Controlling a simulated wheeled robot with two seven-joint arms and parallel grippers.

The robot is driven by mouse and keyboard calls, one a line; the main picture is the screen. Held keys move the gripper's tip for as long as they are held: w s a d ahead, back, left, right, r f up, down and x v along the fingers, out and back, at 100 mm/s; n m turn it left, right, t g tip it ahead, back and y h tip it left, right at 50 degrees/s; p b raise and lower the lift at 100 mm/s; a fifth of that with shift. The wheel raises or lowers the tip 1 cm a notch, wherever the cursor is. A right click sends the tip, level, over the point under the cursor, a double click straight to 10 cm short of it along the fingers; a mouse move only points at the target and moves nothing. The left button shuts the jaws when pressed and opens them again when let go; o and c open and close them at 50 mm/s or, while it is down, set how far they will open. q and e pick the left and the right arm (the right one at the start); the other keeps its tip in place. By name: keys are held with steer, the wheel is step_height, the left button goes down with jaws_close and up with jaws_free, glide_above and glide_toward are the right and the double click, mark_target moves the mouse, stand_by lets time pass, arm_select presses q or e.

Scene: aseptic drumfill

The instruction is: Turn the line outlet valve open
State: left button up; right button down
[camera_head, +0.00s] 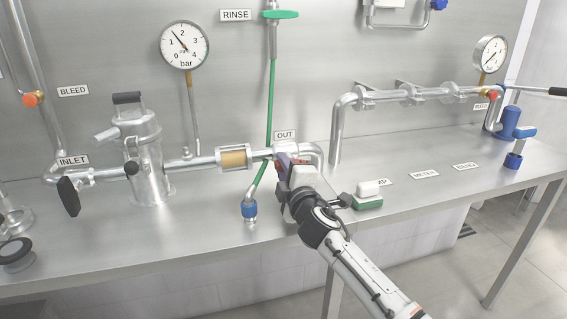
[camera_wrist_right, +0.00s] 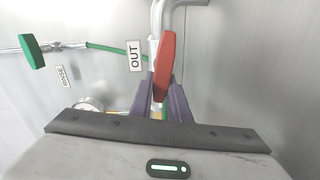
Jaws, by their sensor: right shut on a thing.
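The line outlet valve has a red lever handle (camera_wrist_right: 165,58), next to the OUT label (camera_wrist_right: 135,56) in the right wrist view. There the handle lies roughly along the pipe behind it. My right gripper (camera_wrist_right: 163,84) has its purple fingers on both sides of the handle and is shut on it. In the head view the right gripper (camera_head: 284,163) is at the pipe just below the OUT label (camera_head: 285,135). It hides most of the valve there. My left gripper is not in view.
The INLET valve's black handle (camera_head: 69,196) and the filter housing (camera_head: 149,165) stand left on the bench. A sight glass (camera_head: 234,159) sits just left of the outlet. The green RINSE hose (camera_head: 271,100) passes close by. A green-and-white box (camera_head: 368,196) is right of my gripper.

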steer(key=shift+f+n, duration=0.35)
steer(key=shift+n, duration=0.65)
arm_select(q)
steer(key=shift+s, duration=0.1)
arm_select(e)
steer(key=c, duration=1.7)
jaws_free()
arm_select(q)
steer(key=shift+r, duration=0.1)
arm_select(e)
steer(key=shift+s+r, duration=0.1)
steer(key=shift+s+d+p, duration=0.2)
steer(key=shift+s+p, duration=0.1)
steer(key=p+v, duration=0.2)
steer(key=v, duration=0.6)
steer(key=shift+s, duration=0.25)
steer(key=shift+s+d, duration=0.2)
steer(key=shift+s, duration=0.3)
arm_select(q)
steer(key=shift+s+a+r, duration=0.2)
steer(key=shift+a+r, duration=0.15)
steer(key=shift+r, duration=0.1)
